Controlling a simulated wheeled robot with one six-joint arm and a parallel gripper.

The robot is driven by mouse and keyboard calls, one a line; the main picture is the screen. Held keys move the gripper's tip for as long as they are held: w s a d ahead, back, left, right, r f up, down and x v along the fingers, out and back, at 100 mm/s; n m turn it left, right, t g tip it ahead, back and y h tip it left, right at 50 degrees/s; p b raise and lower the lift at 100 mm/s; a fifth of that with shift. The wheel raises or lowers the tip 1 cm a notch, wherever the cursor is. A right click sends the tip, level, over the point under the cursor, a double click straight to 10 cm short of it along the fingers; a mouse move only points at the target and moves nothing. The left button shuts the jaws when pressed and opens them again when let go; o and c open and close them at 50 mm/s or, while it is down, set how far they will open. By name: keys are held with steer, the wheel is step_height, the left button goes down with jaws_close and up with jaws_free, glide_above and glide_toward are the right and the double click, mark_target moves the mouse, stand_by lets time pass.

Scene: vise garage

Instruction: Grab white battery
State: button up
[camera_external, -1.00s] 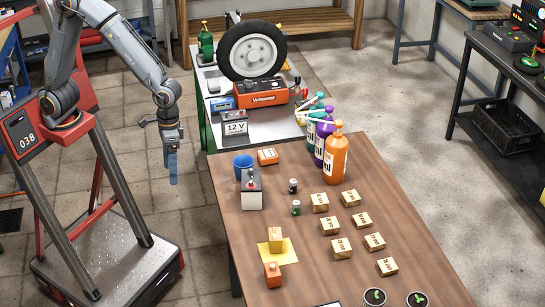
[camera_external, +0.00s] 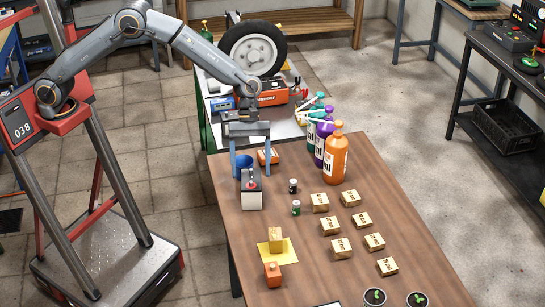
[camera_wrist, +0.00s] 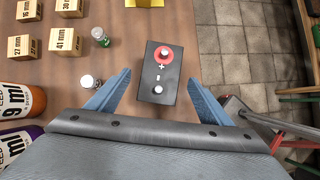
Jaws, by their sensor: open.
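In the wrist view the battery lies ahead of and between the fingertips (camera_wrist: 158,74), with nothing held. The fingers appear apart from it.
Tall bottles (camera_external: 336,160) stand farther right.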

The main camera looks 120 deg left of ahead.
mark_target(251, 178)
steer(key=shift+p+x, duration=0.85)
steer(key=shift+x, duration=1.45)
steer(key=shift+d+r, duration=0.1)
jaws_close()
steer(key=shift+w+r, duration=0.1)
